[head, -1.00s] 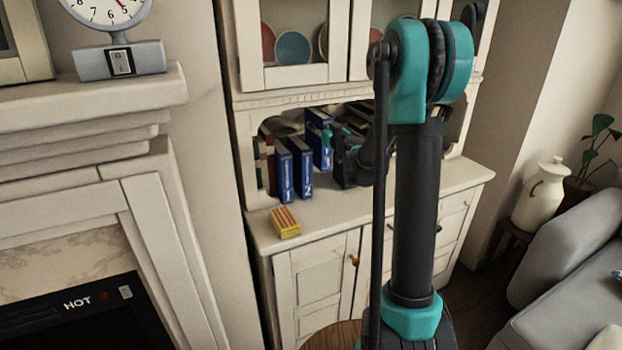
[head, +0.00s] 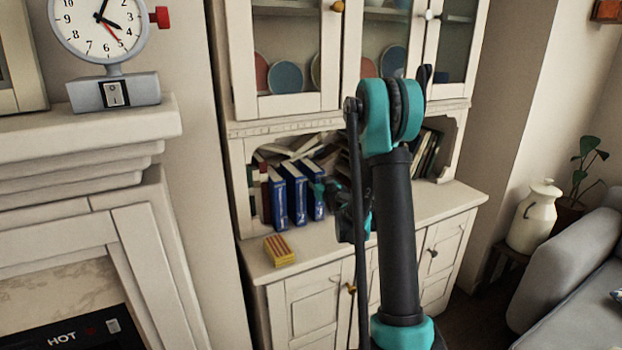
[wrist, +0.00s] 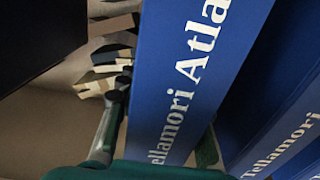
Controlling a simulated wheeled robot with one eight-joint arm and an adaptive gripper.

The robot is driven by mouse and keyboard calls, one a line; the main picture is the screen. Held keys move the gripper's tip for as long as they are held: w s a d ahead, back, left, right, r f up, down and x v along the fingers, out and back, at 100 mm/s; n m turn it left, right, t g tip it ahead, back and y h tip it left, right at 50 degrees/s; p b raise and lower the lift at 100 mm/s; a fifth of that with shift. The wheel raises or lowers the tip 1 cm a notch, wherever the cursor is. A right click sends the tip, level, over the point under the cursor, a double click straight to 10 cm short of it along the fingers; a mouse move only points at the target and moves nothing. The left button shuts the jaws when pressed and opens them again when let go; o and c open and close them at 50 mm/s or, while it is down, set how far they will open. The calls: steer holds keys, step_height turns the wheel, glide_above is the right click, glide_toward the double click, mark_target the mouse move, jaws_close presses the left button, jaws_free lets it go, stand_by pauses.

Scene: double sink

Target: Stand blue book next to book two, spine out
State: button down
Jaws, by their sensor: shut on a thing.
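The held blue book (head: 315,198) stands upright at the right of book two (head: 297,190), its lettered spine facing the front of the cabinet. Book one (head: 278,200) is left of book two. My gripper (head: 324,188) is shut on the blue book from the right front. In the wrist view the held book (wrist: 190,70) shows white "Tellamori Atla" lettering between my green-tipped fingers, with a second blue lettered book (wrist: 285,135) close beside it. I cannot tell whether the held book's base touches the shelf or whether it touches book two.
A yellow and red striped box (head: 279,249) lies on the cabinet top in front of the books. Dark books (head: 428,152) lean at the right end of the niche. The cabinet top (head: 420,208) is clear at the right. A mantel (head: 90,130) stands at the left.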

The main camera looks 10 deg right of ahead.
steer(key=shift+f, duration=0.1)
steer(key=c, duration=1)
jaws_free()
steer(key=shift+s, duration=0.1)
steer(key=v, duration=1.2)
steer(key=s+a+f+g, duration=0.2)
steer(key=s+a+g, duration=0.1)
steer(key=s, duration=0.4)
steer(key=s+a+f+g, duration=0.2)
steer(key=s+a+g, duration=0.2)
steer(key=s, duration=0.3)
steer(key=s+d+f+m+g+h, duration=0.1)
steer(key=s+d+f+g+h, duration=0.1)
steer(key=s, duration=0.4)
steer(key=s+d+f+m+g+h, duration=0.1)
steer(key=s+d+f+g+h, duration=0.1)
steer(key=s, duration=0.5)
steer(key=s+d+f+m+g+h, duration=0.1)
steer(key=s+d+f+m+h, duration=0.1)
steer(key=s+d+f, duration=0.2)
steer(key=shift+s+d+f+g, duration=0.1)
steer(key=shift+s+d+g, duration=0.1)
steer(key=shift+s+d, duration=0.4)
steer(key=shift+s+d+f+g, duration=0.1)
steer(key=shift+s+d+g, duration=0.2)
steer(key=shift+s, duration=0.5)
